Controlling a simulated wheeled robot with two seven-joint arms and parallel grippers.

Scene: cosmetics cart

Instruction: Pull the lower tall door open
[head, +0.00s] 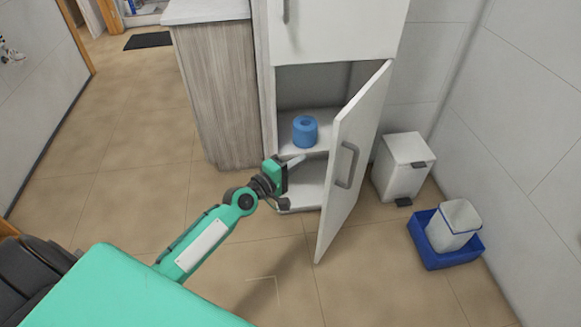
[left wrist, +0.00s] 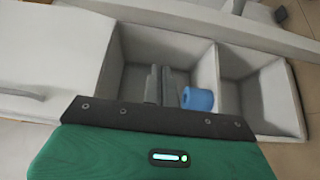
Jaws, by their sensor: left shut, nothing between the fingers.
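The lower tall door (head: 353,160) of the white cabinet stands wide open, swung out to the right on its right side. Its grey handle (head: 346,165) is on the face turned to the right. My left gripper (head: 298,160) is at the cabinet opening, left of the door and apart from the handle. Its fingers are shut and empty, and they also show in the left wrist view (left wrist: 159,86), pointing into the cabinet. A blue roll (head: 305,131) stands on the shelf inside and also shows in the left wrist view (left wrist: 197,98). My right gripper is not in view.
The upper cabinet door (head: 335,28) is closed. A wood-fronted counter (head: 218,95) stands to the left. A white pedal bin (head: 403,167) and a blue tray (head: 443,256) holding a white bin (head: 453,225) stand to the right. The floor in front is clear.

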